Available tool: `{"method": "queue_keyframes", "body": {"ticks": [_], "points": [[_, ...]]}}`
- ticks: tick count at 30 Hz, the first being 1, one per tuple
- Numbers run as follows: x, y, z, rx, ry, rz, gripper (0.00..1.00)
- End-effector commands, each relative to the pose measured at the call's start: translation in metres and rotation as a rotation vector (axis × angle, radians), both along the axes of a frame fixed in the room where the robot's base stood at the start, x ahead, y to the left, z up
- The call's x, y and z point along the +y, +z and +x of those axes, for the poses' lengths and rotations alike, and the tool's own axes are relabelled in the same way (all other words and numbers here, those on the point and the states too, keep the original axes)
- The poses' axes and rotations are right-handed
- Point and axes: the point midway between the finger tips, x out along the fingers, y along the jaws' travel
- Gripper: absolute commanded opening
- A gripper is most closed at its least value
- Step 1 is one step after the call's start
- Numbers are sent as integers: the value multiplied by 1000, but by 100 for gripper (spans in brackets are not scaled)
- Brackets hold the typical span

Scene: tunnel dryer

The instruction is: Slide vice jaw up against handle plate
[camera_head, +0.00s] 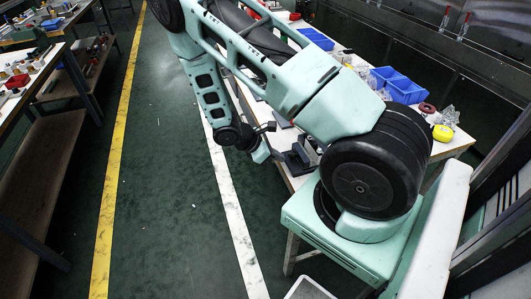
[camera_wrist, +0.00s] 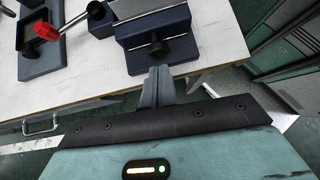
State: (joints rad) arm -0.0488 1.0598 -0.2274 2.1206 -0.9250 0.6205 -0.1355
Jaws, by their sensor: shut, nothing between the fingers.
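A dark blue vice (camera_wrist: 176,55) with pale metal strips across its top stands at the table's front edge in the wrist view. A dark round screw end shows on its near face. I cannot tell for sure which part is the sliding jaw and which is the handle plate. My gripper (camera_wrist: 157,72) is shut and empty, its grey fingertips just in front of that near face; whether they touch it is unclear. In the head view, dark vice parts (camera_head: 297,160) show at the table edge beside my wrist, and my arm hides much around them.
Blue bins (camera_head: 398,86) and a yellow item (camera_head: 443,132) lie further along. Green floor is open to the left.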

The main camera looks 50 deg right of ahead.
Motion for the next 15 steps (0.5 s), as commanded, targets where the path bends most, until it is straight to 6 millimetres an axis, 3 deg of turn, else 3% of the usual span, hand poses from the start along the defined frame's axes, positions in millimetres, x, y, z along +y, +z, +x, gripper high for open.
{"method": "queue_keyframes", "body": {"ticks": [15], "points": [[-9, 0, -6, 0, -1, -1, 0]]}}
